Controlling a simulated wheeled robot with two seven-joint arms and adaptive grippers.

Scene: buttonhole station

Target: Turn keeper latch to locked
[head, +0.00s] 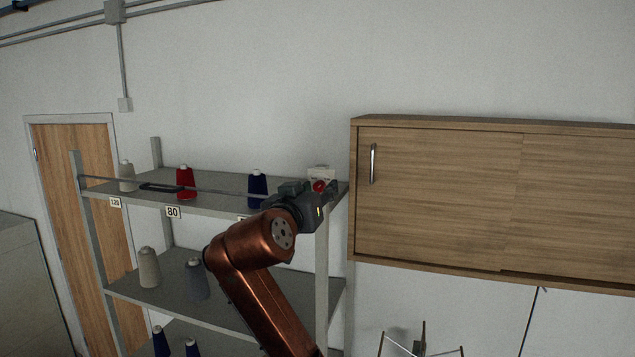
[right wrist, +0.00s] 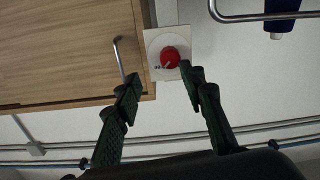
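The keeper latch is a red round knob (head: 319,186) on a white plate (head: 321,173) at the right end of the top shelf. In the right wrist view the red knob (right wrist: 170,57) sits on its white plate (right wrist: 158,40), with small dark lettering too small to read. My right gripper (head: 312,191) is in front of the latch and partly covers it. In the right wrist view its two fingers (right wrist: 161,80) are spread apart with nothing between them, and the knob shows just beyond the tips. I cannot tell whether they touch it. My left gripper is not in view.
A grey bar (head: 215,192) with a black handle (head: 160,187) runs along the top shelf's front. Behind it stand thread cones, one red (head: 185,182) and one navy (head: 257,188). A wooden wall cabinet (head: 440,200) is close on the right.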

